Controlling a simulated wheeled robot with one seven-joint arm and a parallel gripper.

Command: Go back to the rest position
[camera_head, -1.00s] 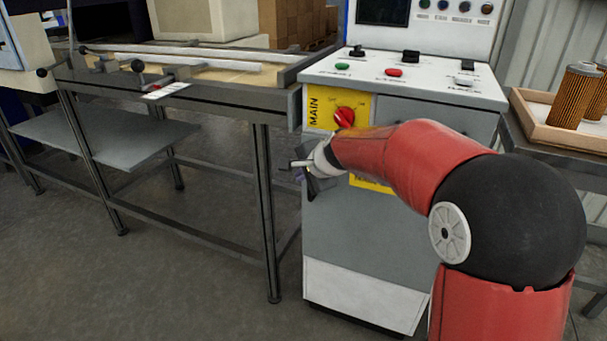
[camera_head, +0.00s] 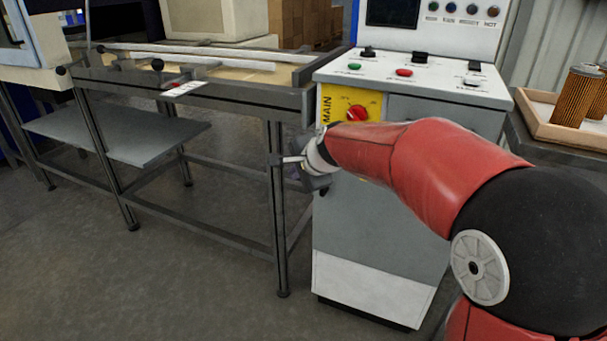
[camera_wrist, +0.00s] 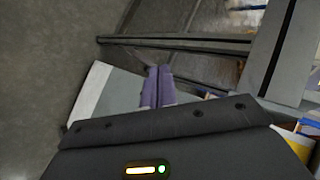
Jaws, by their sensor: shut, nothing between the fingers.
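My gripper (camera_head: 279,160) is at the end of my red arm, in front of the left edge of the grey control cabinet (camera_head: 375,225). In the wrist view its two purple fingers (camera_wrist: 158,84) are together, with nothing between them. The gripper is below the yellow MAIN panel with a red rotary switch (camera_head: 357,112) and apart from it. My forearm hides part of the cabinet front.
A metal-framed table (camera_head: 240,97) with long rails on top and a lower shelf (camera_head: 120,135) stands at left. At right, a wooden tray (camera_head: 545,128) holds brown filter cartridges (camera_head: 578,95). Open floor (camera_head: 190,270) lies at front left.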

